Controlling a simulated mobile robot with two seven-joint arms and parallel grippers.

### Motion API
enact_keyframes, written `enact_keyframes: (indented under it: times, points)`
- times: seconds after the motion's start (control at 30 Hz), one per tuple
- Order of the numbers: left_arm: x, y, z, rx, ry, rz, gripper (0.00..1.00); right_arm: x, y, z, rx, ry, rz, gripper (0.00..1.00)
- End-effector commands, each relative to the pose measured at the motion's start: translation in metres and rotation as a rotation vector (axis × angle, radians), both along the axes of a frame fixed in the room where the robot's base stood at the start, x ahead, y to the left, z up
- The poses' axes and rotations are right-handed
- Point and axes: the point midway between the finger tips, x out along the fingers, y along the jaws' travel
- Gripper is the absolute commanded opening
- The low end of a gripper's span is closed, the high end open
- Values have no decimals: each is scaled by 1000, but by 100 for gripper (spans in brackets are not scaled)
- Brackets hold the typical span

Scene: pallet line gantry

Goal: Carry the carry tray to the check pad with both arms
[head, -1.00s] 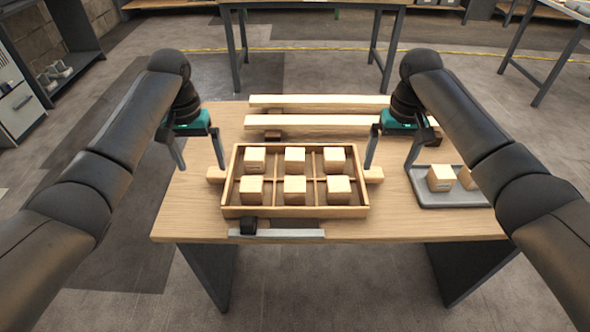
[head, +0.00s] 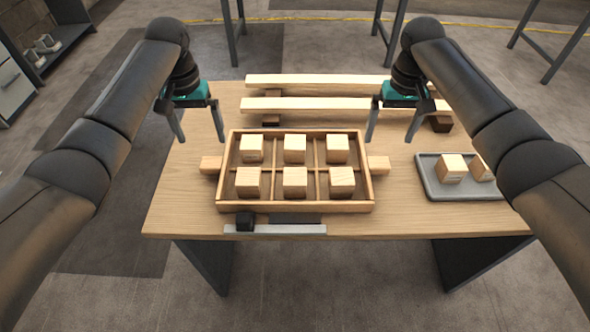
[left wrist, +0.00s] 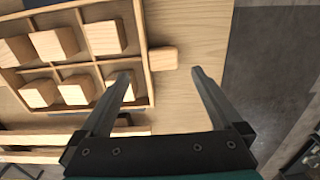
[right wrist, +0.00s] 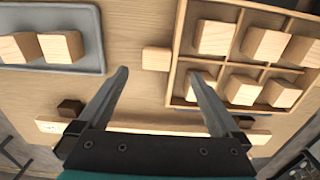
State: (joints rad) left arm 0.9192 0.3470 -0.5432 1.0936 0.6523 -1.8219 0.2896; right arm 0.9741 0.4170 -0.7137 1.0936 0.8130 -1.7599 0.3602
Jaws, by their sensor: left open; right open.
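The carry tray (head: 294,207) is a shallow wooden box with dividers, lying flat on the table with several pale wooden blocks in its compartments. A wooden handle sticks out at its left (head: 210,165) and right (head: 378,165). My left gripper (head: 201,140) is open and empty behind the left handle, which shows ahead between its fingers in the left wrist view (left wrist: 163,58). My right gripper (head: 389,140) is open and empty behind the right handle, which shows likewise in the right wrist view (right wrist: 156,58). I cannot clearly identify the check pad.
Two long wooden bars (head: 315,105) on dark supports lie behind the tray. A grey tray (head: 430,180) with pale blocks is at the right. A light strip with a black block (head: 245,222) lies along the front, beside a dark flat patch (head: 295,218).

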Motion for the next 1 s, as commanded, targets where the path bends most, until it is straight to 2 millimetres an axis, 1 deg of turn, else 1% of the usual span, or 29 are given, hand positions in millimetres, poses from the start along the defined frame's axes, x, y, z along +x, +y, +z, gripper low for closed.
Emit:
enact_keyframes:
  times: [0.03,0.3,0.5,0.73,1.0]
  points:
    - [-1,0,-11,1,5,0,100,-1,0,-11,0,4,-1,100]
    - [-1,0,-66,1,5,0,100,-1,0,-66,0,5,-1,100]
    - [-1,0,-98,1,3,0,100,-1,0,-98,-1,3,-1,100]
    - [0,-1,-115,0,1,-1,100,0,0,-116,0,1,0,100]
    - [0,0,-120,0,-1,-1,100,0,0,-121,0,0,0,100]
